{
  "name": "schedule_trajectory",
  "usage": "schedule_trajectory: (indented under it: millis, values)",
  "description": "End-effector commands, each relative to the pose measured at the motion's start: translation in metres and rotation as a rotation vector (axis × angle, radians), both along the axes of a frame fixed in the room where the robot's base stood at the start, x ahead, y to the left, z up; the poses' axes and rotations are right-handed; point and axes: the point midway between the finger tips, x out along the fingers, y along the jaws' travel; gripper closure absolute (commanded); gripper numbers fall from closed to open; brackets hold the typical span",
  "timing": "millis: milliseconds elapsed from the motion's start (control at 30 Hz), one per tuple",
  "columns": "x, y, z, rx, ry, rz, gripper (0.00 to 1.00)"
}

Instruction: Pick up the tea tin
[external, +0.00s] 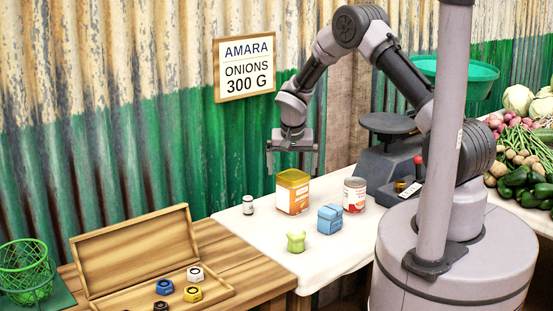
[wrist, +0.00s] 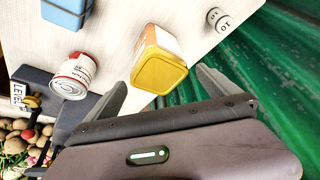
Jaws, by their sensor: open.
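The tea tin appears to be the squarish orange-and-white tin with a yellow lid (external: 292,192), upright on the white-covered table. In the wrist view its yellow lid (wrist: 160,72) shows between and just beyond my fingertips. My gripper (external: 292,170) points down over the tin in the external view. It is open and empty, and its fingers (wrist: 163,88) are apart on either side of the lid. I cannot tell the exact height of the fingertips over the lid.
A red-and-white can (external: 354,195) and a blue container (external: 329,218) stand right of the tin. A small white weight (external: 248,204) is at its left, a green object (external: 295,243) in front. A dark scale (external: 390,165) stands behind the can. An open wooden case (external: 135,250) holds several weights.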

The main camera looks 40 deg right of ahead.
Motion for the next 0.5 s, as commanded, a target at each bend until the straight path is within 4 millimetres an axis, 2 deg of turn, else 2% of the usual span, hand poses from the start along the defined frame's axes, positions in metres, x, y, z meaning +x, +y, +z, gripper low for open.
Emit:
schedule_trajectory:
  millis: [233, 433, 500]
  values:
    - [0.012, -0.015, -0.042, 0.001, 0.001, -0.001, 0.00]
    - [0.014, -0.015, -0.043, 0.000, 0.000, 0.000, 0.00]
    - [0.014, -0.015, -0.042, 0.000, 0.000, 0.000, 0.12]
